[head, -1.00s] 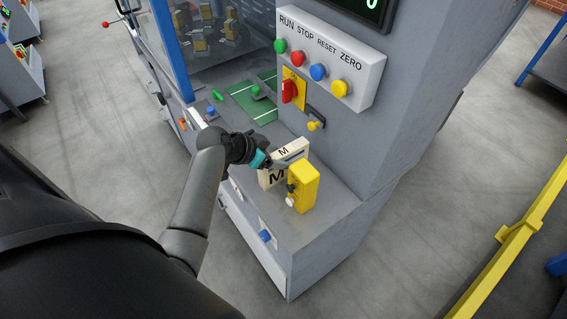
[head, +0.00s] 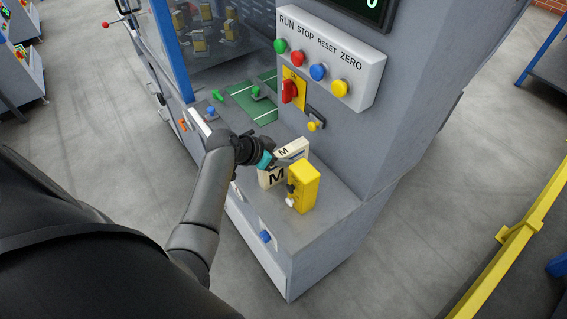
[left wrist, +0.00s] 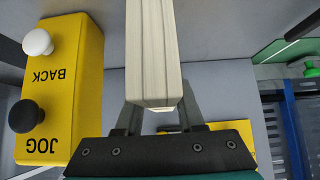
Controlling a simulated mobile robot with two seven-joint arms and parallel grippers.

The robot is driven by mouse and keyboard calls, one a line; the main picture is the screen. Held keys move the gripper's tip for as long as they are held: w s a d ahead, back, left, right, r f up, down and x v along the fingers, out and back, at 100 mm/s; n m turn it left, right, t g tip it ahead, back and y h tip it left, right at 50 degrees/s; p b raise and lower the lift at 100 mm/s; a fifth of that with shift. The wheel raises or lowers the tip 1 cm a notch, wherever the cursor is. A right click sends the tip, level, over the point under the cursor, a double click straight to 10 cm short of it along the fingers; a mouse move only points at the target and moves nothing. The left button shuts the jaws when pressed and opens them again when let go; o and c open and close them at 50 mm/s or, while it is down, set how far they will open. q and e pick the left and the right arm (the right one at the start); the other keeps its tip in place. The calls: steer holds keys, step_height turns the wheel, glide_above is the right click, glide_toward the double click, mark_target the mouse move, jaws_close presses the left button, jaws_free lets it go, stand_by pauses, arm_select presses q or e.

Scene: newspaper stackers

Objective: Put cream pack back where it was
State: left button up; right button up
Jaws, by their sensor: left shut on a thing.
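The cream pack (head: 271,177), marked with a black M on its face and top, stands upright on the machine's grey ledge, just behind and left of the yellow jog box. My left gripper (head: 277,161) is shut on the pack from the left, near its upper part. In the left wrist view the pack (left wrist: 152,50) runs between the two fingers of my left gripper (left wrist: 158,112). I cannot tell whether the pack's base touches the ledge. My right gripper is not in view.
The yellow jog box (head: 304,188) stands close beside the pack; its white and black knobs show in the left wrist view (left wrist: 62,85). A green plate (head: 249,103) lies farther back on the ledge (head: 335,203). The button panel (head: 330,65) overhangs behind. The ledge's front right is bare.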

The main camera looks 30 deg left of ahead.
arm_select(q)
jaws_close()
steer(key=shift+a+r, duration=0.1)
stand_by(0.4)
